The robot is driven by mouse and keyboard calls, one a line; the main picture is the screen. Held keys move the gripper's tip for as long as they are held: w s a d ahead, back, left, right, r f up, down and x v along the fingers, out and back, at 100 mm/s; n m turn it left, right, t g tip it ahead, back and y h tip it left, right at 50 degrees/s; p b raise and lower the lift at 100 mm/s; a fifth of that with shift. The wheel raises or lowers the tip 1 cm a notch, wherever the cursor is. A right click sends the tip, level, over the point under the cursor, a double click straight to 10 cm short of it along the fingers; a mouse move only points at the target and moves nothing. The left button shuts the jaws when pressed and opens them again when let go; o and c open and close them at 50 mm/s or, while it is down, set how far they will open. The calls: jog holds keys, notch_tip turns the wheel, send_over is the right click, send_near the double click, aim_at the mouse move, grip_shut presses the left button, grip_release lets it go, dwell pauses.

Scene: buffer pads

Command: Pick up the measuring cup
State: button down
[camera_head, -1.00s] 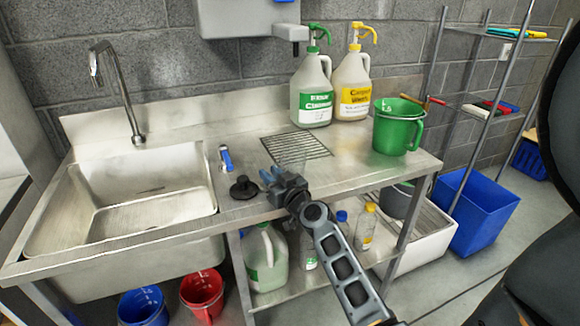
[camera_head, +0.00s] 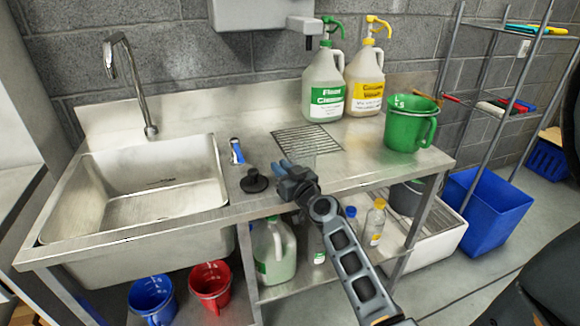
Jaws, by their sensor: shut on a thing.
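A clear, see-through measuring cup (camera_head: 303,152) shows faintly just beyond my gripper, in front of the drain grate on the steel counter. Its outline is hard to make out. My gripper (camera_head: 284,168), with blue fingertips, is low over the counter's front part and shut on the cup. The gripper body hides part of the cup, and I cannot tell whether the cup touches the counter.
A black stopper (camera_head: 254,181) and a blue-handled tool (camera_head: 237,151) lie left of my gripper, beside the sink (camera_head: 150,185). A green bucket (camera_head: 409,125) stands to the right. Two pump jugs, green-labelled (camera_head: 323,92) and yellow-labelled (camera_head: 363,85), stand at the back wall.

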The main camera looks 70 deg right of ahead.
jog(key=shift+r, duration=0.5)
jog(key=shift+r+p, duration=0.4)
jog(key=shift+r, duration=0.1)
jog(key=shift+f+b+v, duration=0.55)
jog(key=shift+b+v, duration=2.4)
jog(key=shift+v, duration=5.75)
jog(key=p+x, duration=0.4)
jog(key=x, duration=1.3)
jog(key=shift+w+d+r, duration=0.1)
jog(key=shift+d, duration=0.05)
jog(key=shift+f, duration=0.4)
